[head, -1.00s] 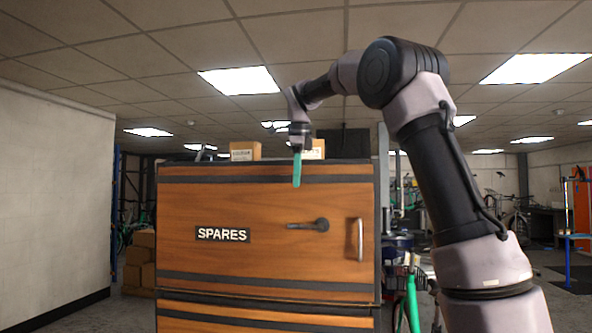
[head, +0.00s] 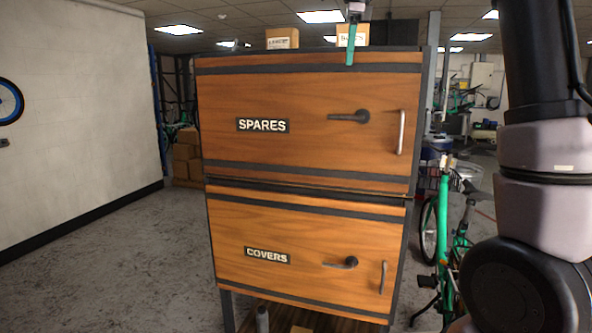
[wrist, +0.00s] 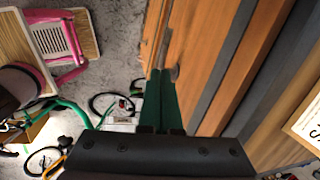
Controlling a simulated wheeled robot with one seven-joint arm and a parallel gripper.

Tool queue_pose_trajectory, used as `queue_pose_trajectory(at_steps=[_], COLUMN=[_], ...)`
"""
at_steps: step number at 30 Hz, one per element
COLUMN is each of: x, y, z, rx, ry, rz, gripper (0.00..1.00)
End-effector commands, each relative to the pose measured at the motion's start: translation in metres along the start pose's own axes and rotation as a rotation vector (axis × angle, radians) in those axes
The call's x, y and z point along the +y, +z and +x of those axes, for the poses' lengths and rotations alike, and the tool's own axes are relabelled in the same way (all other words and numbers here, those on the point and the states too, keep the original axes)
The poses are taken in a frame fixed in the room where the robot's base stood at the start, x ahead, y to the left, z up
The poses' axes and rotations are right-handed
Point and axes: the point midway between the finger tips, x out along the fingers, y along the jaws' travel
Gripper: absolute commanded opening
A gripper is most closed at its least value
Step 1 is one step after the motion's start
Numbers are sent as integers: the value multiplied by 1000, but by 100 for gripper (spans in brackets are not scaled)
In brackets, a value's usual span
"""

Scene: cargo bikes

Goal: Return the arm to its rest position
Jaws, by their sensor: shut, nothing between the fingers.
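My gripper (head: 351,45) shows at the top of the head view, its green fingers pointing down in front of the upper edge of the wooden cabinet (head: 300,155). In the wrist view the two green fingers (wrist: 158,103) lie side by side, shut, with nothing between them. The cabinet's wooden front passes along the right of the fingers in that view. Most of my arm is out of the head view's top edge; its lower part stands at the right.
The cabinet has a SPARES door (head: 300,125) above a COVERS door (head: 305,250), both closed. Boxes (head: 282,38) stand on top. A green bike (head: 455,250) stands right of the cabinet. Floor (head: 100,270) is clear at left. A pink-framed thing (wrist: 72,45) shows in the wrist view.

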Motion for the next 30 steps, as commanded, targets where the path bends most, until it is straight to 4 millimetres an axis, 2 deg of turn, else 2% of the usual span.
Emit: queue_pose_trajectory(at_steps=[1, 3, 8, 11, 15, 18, 21, 24, 30], x=[16, 40, 102, 144, 204, 239, 264, 279, 285], y=[-17, -36, -73, -91, -111, -122, -130, -134, -136], z=[-7, -10, -6, 4, 29, 49, 67, 79, 84], rx=[-18, -44, -78, -78, -45, -3, 39, 68, 82], ry=[-16, -43, -132, -199, -293, -350, -388, -409, -417], rz=[-77, -217, -537, -728, -977, -1122, -1230, -1296, -1325], gripper=[0, 0, 0, 0, 0, 0, 0, 0, 0])
